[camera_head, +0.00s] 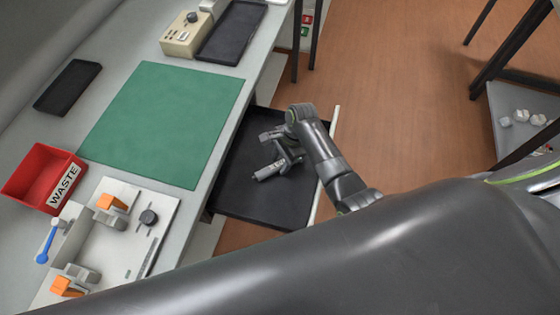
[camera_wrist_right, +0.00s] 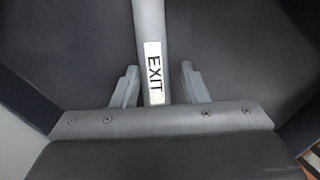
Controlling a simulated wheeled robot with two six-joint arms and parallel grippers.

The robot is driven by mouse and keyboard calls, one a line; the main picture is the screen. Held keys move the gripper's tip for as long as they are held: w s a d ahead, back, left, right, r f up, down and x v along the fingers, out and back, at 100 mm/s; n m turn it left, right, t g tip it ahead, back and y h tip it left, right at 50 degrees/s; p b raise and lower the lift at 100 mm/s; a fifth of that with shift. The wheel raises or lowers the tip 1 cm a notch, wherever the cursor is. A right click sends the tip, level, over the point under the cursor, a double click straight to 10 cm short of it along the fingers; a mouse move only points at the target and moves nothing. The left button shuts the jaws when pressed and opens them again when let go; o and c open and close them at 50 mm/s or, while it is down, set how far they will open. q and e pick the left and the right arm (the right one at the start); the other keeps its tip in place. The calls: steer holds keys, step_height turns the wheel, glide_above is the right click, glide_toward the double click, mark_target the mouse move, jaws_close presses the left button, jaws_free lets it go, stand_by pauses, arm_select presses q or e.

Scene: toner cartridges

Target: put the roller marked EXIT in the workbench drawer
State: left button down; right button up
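The roller marked EXIT (camera_wrist_right: 154,62) is a grey bar with a white label. In the head view the roller (camera_head: 268,172) is at the black workbench drawer (camera_head: 240,195), which is pulled out. My right gripper (camera_head: 284,161) is over the drawer. In the right wrist view the right gripper (camera_wrist_right: 159,88) has a finger on each side of the roller. A gap shows on the right side and the left finger is very close to it. The fingers look open, and the roller appears to lie on the drawer floor. My left gripper is not in view.
The workbench holds a green mat (camera_head: 165,120), a red WASTE bin (camera_head: 42,176), a white fixture (camera_head: 150,225) with orange clamps, a black tray (camera_head: 68,87) and a beige device (camera_head: 186,36). A shelf (camera_head: 510,105) with small white parts stands at the right.

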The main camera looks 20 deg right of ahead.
steer(key=shift+s+f, duration=0.6)
steer(key=shift+f, duration=0.05)
steer(key=shift+r, duration=0.45)
steer(key=w+p+v, duration=0.1)
steer(key=v, duration=1.1)
steer(key=shift+r, duration=0.3)
steer(key=shift+s+f, duration=0.1)
